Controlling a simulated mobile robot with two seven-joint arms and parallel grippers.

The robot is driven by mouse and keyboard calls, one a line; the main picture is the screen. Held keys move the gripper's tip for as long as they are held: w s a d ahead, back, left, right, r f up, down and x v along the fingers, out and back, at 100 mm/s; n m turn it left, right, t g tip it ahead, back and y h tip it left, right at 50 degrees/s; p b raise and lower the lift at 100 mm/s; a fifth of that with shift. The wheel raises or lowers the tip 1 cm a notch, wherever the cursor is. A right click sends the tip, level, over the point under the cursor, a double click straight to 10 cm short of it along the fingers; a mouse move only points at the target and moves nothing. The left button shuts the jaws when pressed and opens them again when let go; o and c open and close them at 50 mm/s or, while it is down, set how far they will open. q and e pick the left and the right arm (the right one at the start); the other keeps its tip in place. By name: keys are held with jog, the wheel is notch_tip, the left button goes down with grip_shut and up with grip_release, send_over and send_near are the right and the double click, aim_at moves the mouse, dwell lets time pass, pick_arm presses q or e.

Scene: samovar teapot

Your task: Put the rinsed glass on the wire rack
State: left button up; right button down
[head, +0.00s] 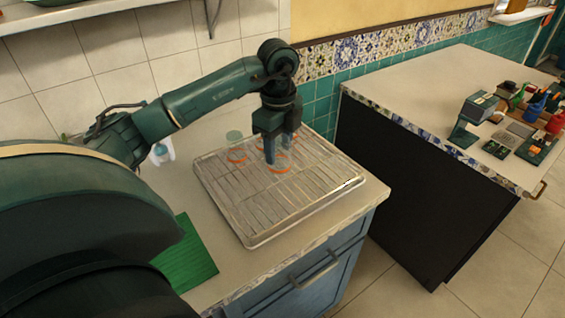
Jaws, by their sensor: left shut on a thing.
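The wire rack (241,203) lies in a shallow metal tray on the light counter, in the middle of the head view. My left gripper (277,157) points down over the rack's back part. It is shut on a clear glass with an orange band (279,169), which is low over the rack; I cannot tell if it touches the wires. More clear glass shows behind my fingers, partly hidden. My right gripper is out of view.
The front and right of the rack are bare.

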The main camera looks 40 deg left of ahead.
pick_arm(q)
jog(key=shift+s+f, duration=0.1)
jog(key=shift+f, duration=3.55)
jog(key=o, duration=0.9)
jog(key=shift+r, duration=0.1)
